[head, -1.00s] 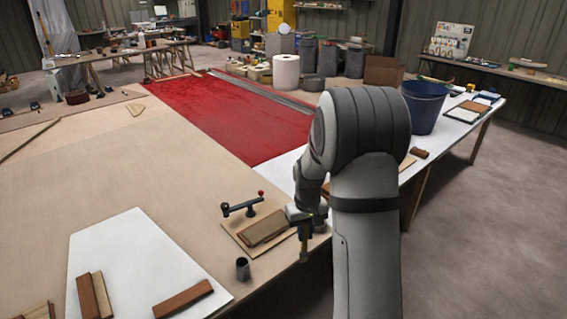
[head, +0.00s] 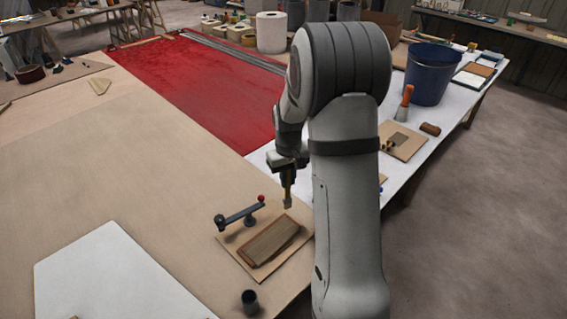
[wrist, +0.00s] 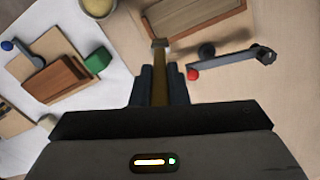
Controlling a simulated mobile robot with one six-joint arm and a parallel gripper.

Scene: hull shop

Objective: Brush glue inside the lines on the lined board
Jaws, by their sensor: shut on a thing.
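My gripper (head: 288,172) is shut on a brush (head: 288,200), which hangs with its head down. In the wrist view the brush (wrist: 160,62) points away from my gripper (wrist: 160,85). A pale board (head: 232,250) lies at the table's right edge, with a brown wooden piece (head: 270,240) on it. The brush head appears by the board's far right corner; I cannot tell if it touches. The board (wrist: 238,30) also shows at the top of the wrist view. I can make out no clear lines or glue on it.
A dark cup (head: 250,301) is near the front edge. Behind my arm are a blue bucket (head: 432,72), an orange-handled tool (head: 404,103) and another board (head: 412,152).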

